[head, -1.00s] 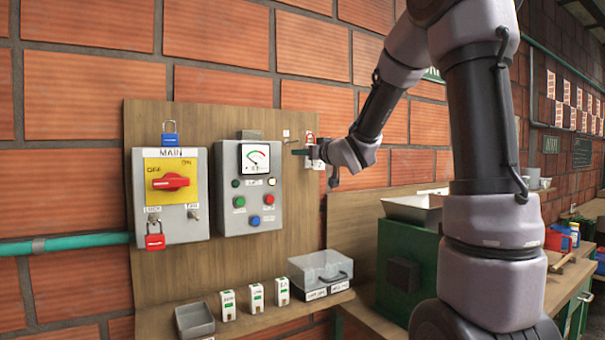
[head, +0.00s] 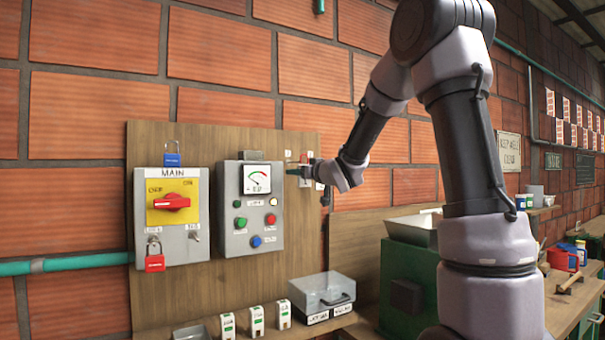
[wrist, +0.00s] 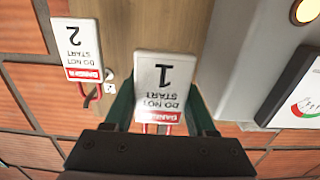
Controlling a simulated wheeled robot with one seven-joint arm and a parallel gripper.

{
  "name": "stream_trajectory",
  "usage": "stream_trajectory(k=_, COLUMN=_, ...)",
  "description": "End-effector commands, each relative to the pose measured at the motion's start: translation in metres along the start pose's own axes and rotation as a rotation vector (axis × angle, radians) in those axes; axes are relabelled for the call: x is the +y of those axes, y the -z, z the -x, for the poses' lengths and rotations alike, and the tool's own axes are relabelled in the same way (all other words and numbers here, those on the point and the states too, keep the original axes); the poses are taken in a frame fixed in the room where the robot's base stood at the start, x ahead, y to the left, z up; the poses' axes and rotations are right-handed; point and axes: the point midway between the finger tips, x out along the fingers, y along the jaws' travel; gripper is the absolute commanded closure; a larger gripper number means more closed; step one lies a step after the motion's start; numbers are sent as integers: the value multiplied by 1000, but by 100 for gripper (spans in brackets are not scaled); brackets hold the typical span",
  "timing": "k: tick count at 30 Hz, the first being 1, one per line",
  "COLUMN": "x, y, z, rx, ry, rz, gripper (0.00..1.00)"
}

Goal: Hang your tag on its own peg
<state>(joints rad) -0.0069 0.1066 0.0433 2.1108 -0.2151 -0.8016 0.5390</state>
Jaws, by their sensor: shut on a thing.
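My gripper (wrist: 160,108) is shut on a white tag (wrist: 165,80) marked "1 DO NOT START" with a red DANGER band, held between the two dark green fingers; it appears upside down in the wrist view. A similar tag marked 2 (wrist: 76,42) is beside it at left, by a small peg fitting (wrist: 110,80) on the wooden board. In the head view my gripper (head: 297,171) is at the board's right edge, right of the grey meter box (head: 249,212). Whether the held tag touches a peg cannot be told.
The switch box marked MAIN (head: 172,240) carries a blue padlock (head: 172,158) and a red padlock (head: 155,261). Below are several small white labelled devices (head: 257,321) and a clear-lidded box (head: 323,297). A green machine (head: 407,270) stands under my arm.

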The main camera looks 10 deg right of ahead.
Motion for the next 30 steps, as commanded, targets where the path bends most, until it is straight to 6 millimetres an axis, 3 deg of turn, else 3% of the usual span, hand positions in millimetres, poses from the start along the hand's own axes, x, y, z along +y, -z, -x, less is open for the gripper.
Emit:
stream_trajectory(k=18, x=0, y=-6, z=-36, rx=-1, ry=0, rz=0, gripper=97)
stream_trajectory(k=30, x=0, y=-12, z=-44, rx=0, ry=0, rz=0, gripper=97)
